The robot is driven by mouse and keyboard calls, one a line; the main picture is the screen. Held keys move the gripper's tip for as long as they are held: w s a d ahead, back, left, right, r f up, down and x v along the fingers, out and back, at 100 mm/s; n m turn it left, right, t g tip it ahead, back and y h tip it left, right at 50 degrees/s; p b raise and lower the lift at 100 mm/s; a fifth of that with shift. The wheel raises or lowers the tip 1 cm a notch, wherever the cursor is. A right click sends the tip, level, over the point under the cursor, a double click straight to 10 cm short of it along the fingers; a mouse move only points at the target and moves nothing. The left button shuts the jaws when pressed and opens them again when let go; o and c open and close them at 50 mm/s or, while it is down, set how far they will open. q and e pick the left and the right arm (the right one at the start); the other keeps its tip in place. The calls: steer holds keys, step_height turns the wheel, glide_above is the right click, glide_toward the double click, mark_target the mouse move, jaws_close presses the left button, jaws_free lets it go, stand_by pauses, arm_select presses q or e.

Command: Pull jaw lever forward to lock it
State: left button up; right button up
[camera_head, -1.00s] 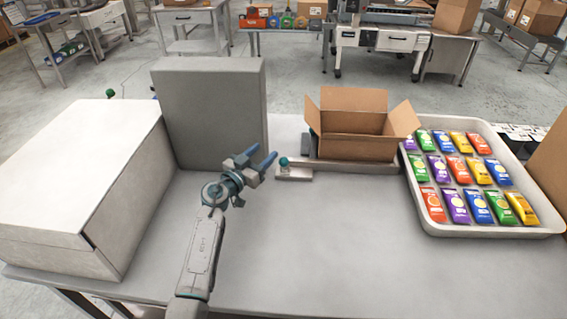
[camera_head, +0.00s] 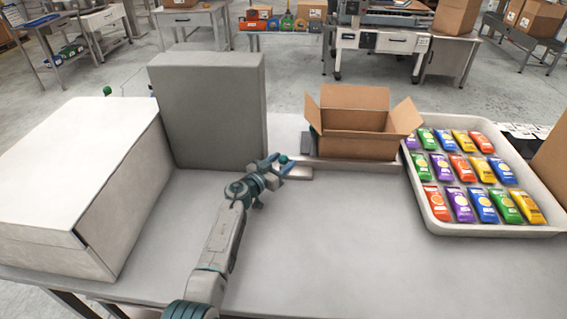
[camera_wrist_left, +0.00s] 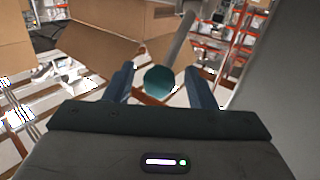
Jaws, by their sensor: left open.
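The jaw lever shows as a teal ball knob (camera_head: 283,159) above a small pale base (camera_head: 299,173), left of the open carton (camera_head: 355,144). My left gripper (camera_head: 279,164) is open at the lever. In the left wrist view, the teal knob (camera_wrist_left: 159,79) sits between the two blue fingers of my left gripper (camera_wrist_left: 163,88). Gaps show on both sides of the knob, so the fingers are not closed on it. My right gripper is not in view.
A tall grey block (camera_head: 208,112) stands behind the left arm, and a large white box (camera_head: 75,180) is at the left. A white tray (camera_head: 480,229) of colourful packets lies at the right. The front middle of the grey table (camera_head: 350,240) is clear.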

arm_select(q)
steer(key=shift+w+d+r, duration=0.1)
steer(key=shift+w+d, duration=0.15)
steer(key=shift+w, duration=0.1)
jaws_close()
steer(key=shift+w+r, duration=0.15)
steer(key=shift+r, duration=0.1)
